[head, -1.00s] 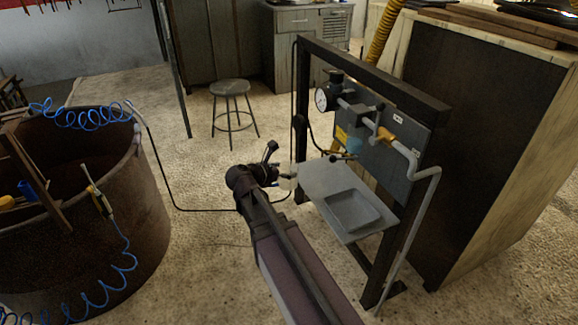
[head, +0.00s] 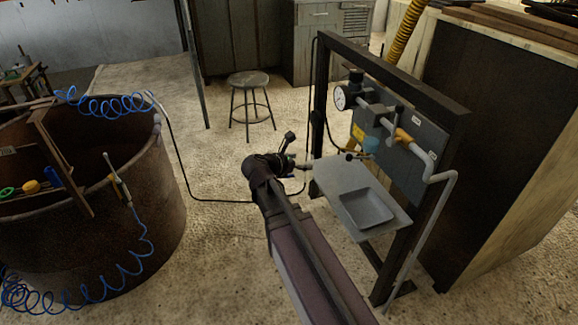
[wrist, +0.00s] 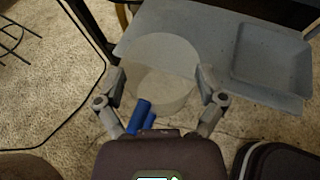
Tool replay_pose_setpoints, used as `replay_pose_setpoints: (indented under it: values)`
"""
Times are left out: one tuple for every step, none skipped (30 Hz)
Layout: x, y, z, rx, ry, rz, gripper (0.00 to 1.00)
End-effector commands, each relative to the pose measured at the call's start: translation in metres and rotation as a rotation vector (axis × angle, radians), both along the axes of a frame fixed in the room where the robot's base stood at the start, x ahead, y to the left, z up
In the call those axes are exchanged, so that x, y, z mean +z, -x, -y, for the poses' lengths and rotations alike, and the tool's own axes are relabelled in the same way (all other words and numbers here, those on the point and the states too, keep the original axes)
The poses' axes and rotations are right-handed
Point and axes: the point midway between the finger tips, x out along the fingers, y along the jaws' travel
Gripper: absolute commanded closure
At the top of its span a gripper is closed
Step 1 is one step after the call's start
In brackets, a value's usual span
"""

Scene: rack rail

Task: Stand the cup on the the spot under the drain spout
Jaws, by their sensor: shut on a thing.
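In the wrist view a pale, see-through round cup (wrist: 162,75) sits between the two fingers of my gripper (wrist: 162,92), which is shut on its sides. The cup overlaps the left edge of the grey shelf (wrist: 190,25) in that view; its height above the shelf is not clear. In the head view my gripper (head: 298,167) is just left of the shelf (head: 335,172), and the cup is hard to make out. I cannot make out the drain spout or the marked spot.
A dark frame (head: 320,90) carries a gauge (head: 345,97), valves and a bent grey pipe (head: 443,200). A sunken tray (head: 368,208) fills the shelf's front right part. A rusty drum (head: 120,220) stands left, with a black hose across the floor. A stool (head: 249,82) stands behind.

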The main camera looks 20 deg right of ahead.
Motion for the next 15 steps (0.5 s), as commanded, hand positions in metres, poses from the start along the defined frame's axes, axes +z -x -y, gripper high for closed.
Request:
replay_pose_setpoints:
  values:
    - [0.014,0.000,0.000,0.000,0.000,0.000,0.60]
    - [0.019,0.000,0.000,0.000,0.000,0.000,0.60]
    - [0.025,0.000,0.000,0.000,0.000,0.000,0.60]
    - [0.030,0.000,0.000,0.000,0.000,0.000,0.60]
    - [0.035,0.000,0.000,0.000,0.000,0.000,0.60]
    - [0.042,0.000,0.000,0.000,0.000,0.000,0.60]
    - [0.048,0.000,0.000,0.000,0.000,0.000,0.60]
    - [0.053,0.000,0.000,0.000,0.000,0.000,0.60]
    - [0.060,0.000,0.000,0.000,0.000,0.000,0.60]
    - [0.065,0.000,0.000,0.000,0.000,0.000,0.60]
    - [0.070,0.000,0.000,0.000,0.000,0.000,0.60]
    - [0.076,0.000,0.000,0.000,0.000,0.000,0.60]
    - [0.081,0.000,0.000,0.000,0.000,0.000,0.60]
    - [0.086,0.000,0.000,0.000,0.000,0.000,0.60]
    - [0.093,0.000,0.000,0.000,0.000,0.000,0.60]
